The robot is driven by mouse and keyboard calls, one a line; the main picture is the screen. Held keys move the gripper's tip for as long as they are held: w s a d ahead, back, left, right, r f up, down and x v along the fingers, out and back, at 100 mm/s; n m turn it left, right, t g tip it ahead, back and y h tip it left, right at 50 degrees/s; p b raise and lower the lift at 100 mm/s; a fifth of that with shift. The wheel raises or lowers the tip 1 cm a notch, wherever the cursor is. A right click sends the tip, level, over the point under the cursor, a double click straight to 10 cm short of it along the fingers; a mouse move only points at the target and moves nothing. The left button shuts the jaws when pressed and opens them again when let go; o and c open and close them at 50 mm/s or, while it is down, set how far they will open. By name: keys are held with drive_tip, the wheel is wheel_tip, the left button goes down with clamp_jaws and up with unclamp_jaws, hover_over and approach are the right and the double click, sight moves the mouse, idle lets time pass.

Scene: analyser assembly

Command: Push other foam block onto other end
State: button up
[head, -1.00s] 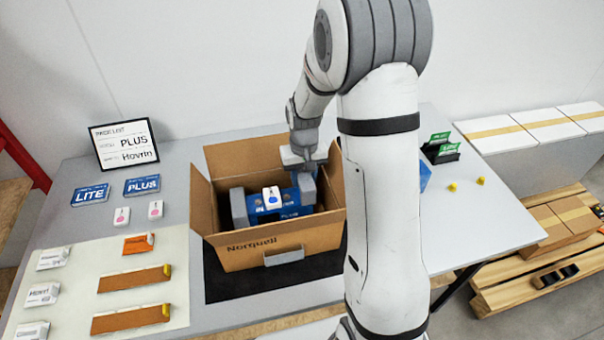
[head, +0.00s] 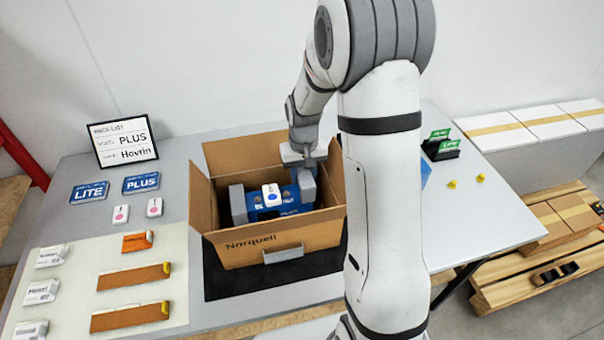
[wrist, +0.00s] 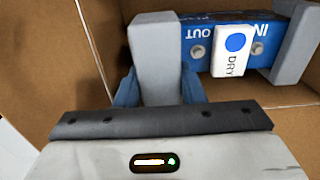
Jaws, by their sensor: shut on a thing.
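The blue analyser (head: 290,197) lies inside the open carton (head: 262,244), with a white box marked DRY (head: 271,195) on top. It also shows in the wrist view (wrist: 258,50). A grey foam block (head: 237,205) is at its left end in the head view; this block is at the right in the wrist view (wrist: 297,45). The other grey foam block (head: 307,187) is at its right end. My gripper (wrist: 157,88) is shut on that block (wrist: 155,45), with a blue finger on each side. The lower part of the held block is hidden.
The carton's flaps stand up around my gripper. A pale mat (head: 185,245) with small boxes and orange blocks lies at the left. Green cards (head: 440,145) and yellow pieces (head: 452,184) are at the right.

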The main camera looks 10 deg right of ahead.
drive_tip(key=shift+f+b, duration=1.55)
drive_tip(key=shift+f, duration=0.35)
idle(1.9)
drive_tip(key=o, duration=1)
drive_tip(key=shift+o, duration=0.2)
drive_tip(key=shift+r+p, duration=2.25)
drive_tip(key=shift+r, duration=1.3)
drive_tip(key=shift+c, duration=0.3)
